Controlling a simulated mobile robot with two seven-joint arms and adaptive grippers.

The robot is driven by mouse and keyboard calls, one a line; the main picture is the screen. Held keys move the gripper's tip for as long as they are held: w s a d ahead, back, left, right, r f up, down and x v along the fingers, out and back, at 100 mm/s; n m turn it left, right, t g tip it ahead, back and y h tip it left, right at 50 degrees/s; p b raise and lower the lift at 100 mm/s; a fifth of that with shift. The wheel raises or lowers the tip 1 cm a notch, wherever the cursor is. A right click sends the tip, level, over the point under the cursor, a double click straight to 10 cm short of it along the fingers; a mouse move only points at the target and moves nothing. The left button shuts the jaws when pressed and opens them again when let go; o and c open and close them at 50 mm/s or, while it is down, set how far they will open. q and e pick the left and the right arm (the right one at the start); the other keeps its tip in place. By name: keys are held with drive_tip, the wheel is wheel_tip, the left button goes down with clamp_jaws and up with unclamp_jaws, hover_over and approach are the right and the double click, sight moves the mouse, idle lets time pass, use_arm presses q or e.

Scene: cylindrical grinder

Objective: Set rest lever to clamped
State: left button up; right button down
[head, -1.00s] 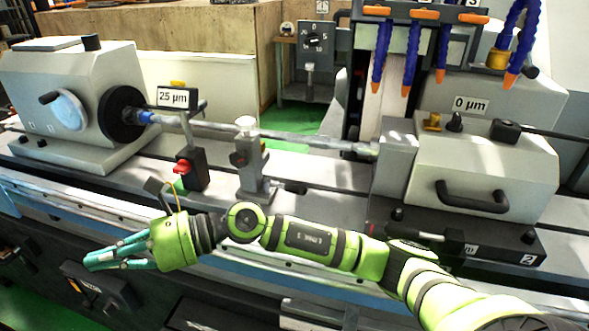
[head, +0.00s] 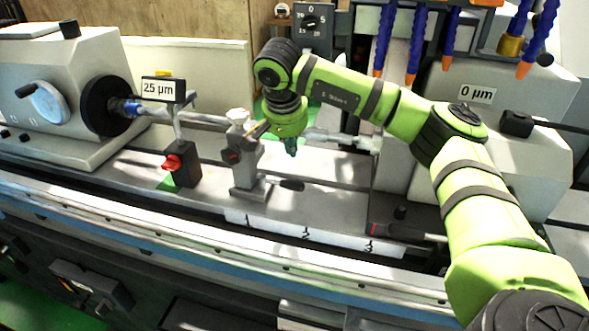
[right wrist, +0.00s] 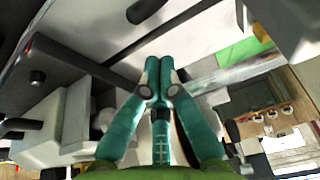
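The steady rest (head: 246,170) is a grey block clamped around the shaft on the machine bed in the head view. A black lever (head: 287,184), which looks like the rest lever, sticks out rightward from its base, roughly level. My right gripper (head: 291,148) hangs pointing down just right of the rest's upper part, above the lever and apart from it. In the right wrist view its teal fingers (right wrist: 159,66) converge with tips together and nothing between them. I cannot surely identify the lever in that view. My left gripper is not in view.
The shaft (head: 205,120) runs from the left headstock (head: 60,75) to the right tailstock. A gauge stand with a red knob (head: 172,162) stands left of the rest. A white strip (head: 305,236) marked with numerals lies in front. My right arm covers part of the tailstock.

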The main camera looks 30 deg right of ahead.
sight(281, 184)
drive_tip(key=p+x, duration=0.3)
drive_tip(key=x, duration=0.6)
drive_tip(key=shift+w+d+f, duration=0.1)
drive_tip(key=shift+w+f, duration=0.05)
drive_tip(key=shift+f, duration=0.35)
